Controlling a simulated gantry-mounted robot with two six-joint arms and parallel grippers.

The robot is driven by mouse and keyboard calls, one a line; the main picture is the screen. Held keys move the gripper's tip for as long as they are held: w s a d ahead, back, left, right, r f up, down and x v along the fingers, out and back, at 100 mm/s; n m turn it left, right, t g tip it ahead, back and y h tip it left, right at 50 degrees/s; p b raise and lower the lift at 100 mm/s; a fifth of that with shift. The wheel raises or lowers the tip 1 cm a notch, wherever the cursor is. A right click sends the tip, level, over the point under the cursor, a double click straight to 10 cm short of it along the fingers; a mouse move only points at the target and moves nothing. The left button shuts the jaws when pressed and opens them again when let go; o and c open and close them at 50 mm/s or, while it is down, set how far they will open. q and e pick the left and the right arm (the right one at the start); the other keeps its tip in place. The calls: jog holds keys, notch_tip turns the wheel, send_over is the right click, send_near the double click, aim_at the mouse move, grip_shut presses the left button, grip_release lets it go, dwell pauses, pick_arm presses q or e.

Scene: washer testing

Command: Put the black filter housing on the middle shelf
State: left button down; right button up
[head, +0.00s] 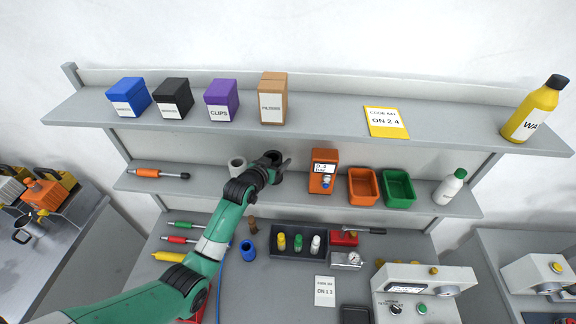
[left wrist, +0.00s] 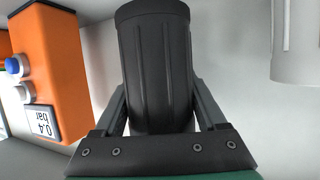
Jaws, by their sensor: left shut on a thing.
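The black filter housing is a ribbed dark cylinder (left wrist: 155,60) that fills the middle of the left wrist view. My left gripper (head: 279,164) is shut on it, with one finger on each side; the fingers also show in the left wrist view (left wrist: 160,100). In the head view the housing (head: 272,155) is partly hidden by my gripper. It is at the middle shelf (head: 220,202), between a white cylinder (head: 237,166) and an orange gauge box (head: 323,171). I cannot tell whether its base touches the shelf. My right gripper is not in view.
Orange (head: 362,187) and green (head: 398,188) bins and a white bottle (head: 450,187) stand right on the middle shelf. An orange-handled tool (head: 160,173) lies left. A tray (head: 299,242) with small bottles sits below on the bench.

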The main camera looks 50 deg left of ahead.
pick_arm(q)
jog(key=f+b, duration=0.2)
jog(key=f, duration=0.1)
jog(key=f+b, duration=0.1)
jog(key=shift+w+a+f+b, duration=0.2)
jog(key=shift+a+b, duration=0.15)
jog(key=shift+b, duration=0.05)
jog(key=shift+r, duration=0.2)
jog(key=shift+f, duration=0.15)
grip_release()
jog(key=shift+f, duration=0.1)
jog(key=shift+r+p, duration=0.35)
jog(key=shift+s+d, duration=0.2)
jog(key=v, duration=0.8)
jog(key=shift+s, duration=0.1)
jog(key=p+v, duration=0.2)
jog(key=v, duration=0.1)
jog(key=shift+s+d, duration=0.1)
